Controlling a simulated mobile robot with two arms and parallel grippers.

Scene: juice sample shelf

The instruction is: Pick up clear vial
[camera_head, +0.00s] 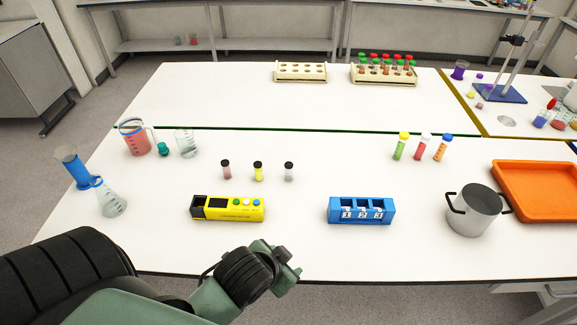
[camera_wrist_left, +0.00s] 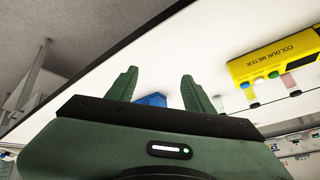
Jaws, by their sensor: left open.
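The clear vial (camera_head: 288,173) stands upright with a dark cap, rightmost in a row of three small vials behind the yellow colour meter (camera_head: 243,209). The yellow vial (camera_head: 258,172) and the dull red vial (camera_head: 226,170) stand to its left, apart from it. My left gripper (camera_head: 286,262) is near the table's front edge, well in front of the clear vial and not touching it. In the left wrist view my left gripper (camera_wrist_left: 158,85) has its fingers apart with nothing held. The colour meter (camera_wrist_left: 275,60) shows at right there, with small vials beside it. My right gripper is out of view.
A blue numbered rack (camera_head: 349,214) stands right of the meter. A metal pot (camera_head: 476,214) and orange tray (camera_head: 540,195) are farther right. A flask (camera_head: 110,203) and beakers stand left. Capped tubes (camera_head: 421,147) stand behind the rack. Clear table surrounds the small vials.

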